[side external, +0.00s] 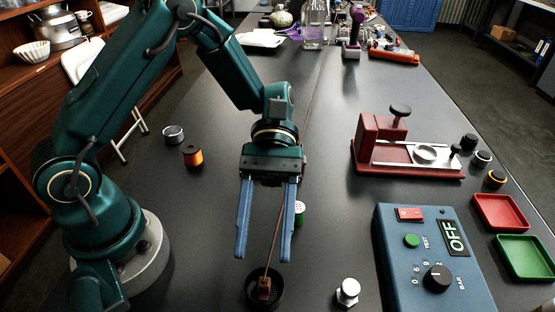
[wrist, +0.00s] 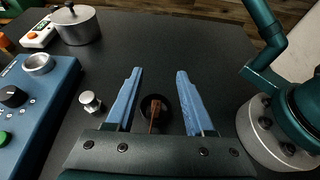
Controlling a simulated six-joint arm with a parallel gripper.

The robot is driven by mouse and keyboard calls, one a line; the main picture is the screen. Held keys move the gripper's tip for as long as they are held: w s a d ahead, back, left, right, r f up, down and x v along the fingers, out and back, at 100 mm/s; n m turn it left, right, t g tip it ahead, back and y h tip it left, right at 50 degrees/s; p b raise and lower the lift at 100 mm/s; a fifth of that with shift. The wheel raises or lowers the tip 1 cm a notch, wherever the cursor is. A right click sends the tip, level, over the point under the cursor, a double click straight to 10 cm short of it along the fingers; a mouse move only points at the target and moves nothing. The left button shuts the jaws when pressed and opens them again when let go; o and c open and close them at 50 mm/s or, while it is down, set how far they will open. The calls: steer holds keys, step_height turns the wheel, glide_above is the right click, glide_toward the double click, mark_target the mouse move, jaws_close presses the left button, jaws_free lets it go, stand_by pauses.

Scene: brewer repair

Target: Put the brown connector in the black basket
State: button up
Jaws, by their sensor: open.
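The brown connector (side external: 264,288) is a small brown block with a thin brown lead rising from it. It appears inside the round black basket (side external: 249,290) at the front edge of the side view. In the wrist view the brown connector (wrist: 154,114) shows against the basket (wrist: 168,107), between my fingers. My gripper (side external: 264,256) is open, pointing down, with its blue fingers well apart. In the wrist view my gripper (wrist: 159,72) touches nothing visible. How deep the connector sits is hard to tell.
A blue control box (side external: 430,255) reading OFF stands right of a small metal knob (side external: 347,291). A red press-like device (side external: 405,155), red (side external: 500,212) and green (side external: 524,257) trays lie further right. An orange spool (side external: 193,155) stands left. The middle table is mostly clear.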

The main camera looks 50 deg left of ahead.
steer(key=shift+r, duration=0.1)
steer(key=s+a+r+m+t+y, duration=0.2)
steer(key=a+r+m+t+y, duration=0.1)
steer(key=r+t, duration=0.25)
steer(key=w+a+m+t+y, duration=0.1)
steer(key=a+m+t+y, duration=0.5)
steer(key=a+t, duration=0.3)
steer(key=shift+w+a+r, duration=0.2)
steer(key=shift+a+r, duration=0.1)
steer(key=shift+a, duration=0.5)
